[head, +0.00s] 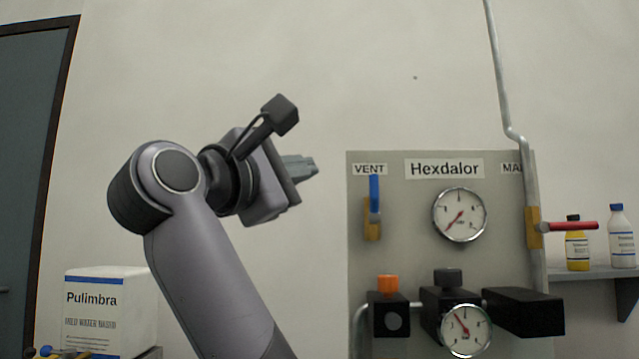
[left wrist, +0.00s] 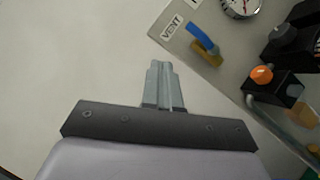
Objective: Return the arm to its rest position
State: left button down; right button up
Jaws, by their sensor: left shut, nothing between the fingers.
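My left arm rises from the bottom of the head view, and its gripper (head: 312,166) points right, in front of the bare wall. The fingers are together with nothing between them. In the left wrist view the shut fingers (left wrist: 165,80) show against the wall, apart from the panel. My right gripper is in neither view. The grey Hexdalor panel (head: 400,262) stands to the right of the gripper. Its blue vent lever (head: 375,192) points up in the head view, and the lever also shows in the left wrist view (left wrist: 202,38).
The panel carries an upper gauge (head: 459,214), a lower gauge (head: 466,330), an orange knob (head: 388,283) and a red-handled valve (head: 570,227). Bottles stand on a shelf (head: 595,273) at right. A Pulimbra box (head: 105,310) is at lower left. The wall above is clear.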

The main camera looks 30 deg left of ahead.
pick_arm(q)
jog(key=shift+s+a, duration=0.15)
jog(key=shift+s, duration=1.6)
jog(key=w+f+m+g, duration=0.2)
jog(key=w+f+m, duration=0.1)
jog(key=f, duration=0.7)
jog(key=w+f+m+g, duration=0.2)
jog(key=w+f+m, duration=0.15)
jog(key=f, duration=0.65)
jog(key=w+f+m+g, duration=0.2)
jog(key=w+f, duration=0.2)
jog(key=f, duration=0.6)
jog(key=s+d+f+m+g, duration=0.2)
jog(key=s+f+m+g, duration=0.3)
jog(key=f, duration=0.9)
jog(key=s+d+f+m+g, duration=0.15)
jog(key=s+f+m, duration=0.45)
jog(key=f, duration=0.9)
jog(key=s+d+f+m+g, duration=0.1)
jog(key=s+f+m+g, duration=0.3)
jog(key=s, duration=0.5)
jog(key=s+d+f+m+g, duration=0.1)
jog(key=s+f+m, duration=0.1)
jog(key=s+f, duration=0.55)
jog(key=w+d+f+t+h, duration=0.2)
jog(key=w+d+f+t, duration=0.1)
jog(key=w+f+t, duration=0.3)
jog(key=shift+w+f+t+h, duration=0.3)
jog(key=shift+f+t, duration=0.25)
jog(key=shift+f, duration=0.35)
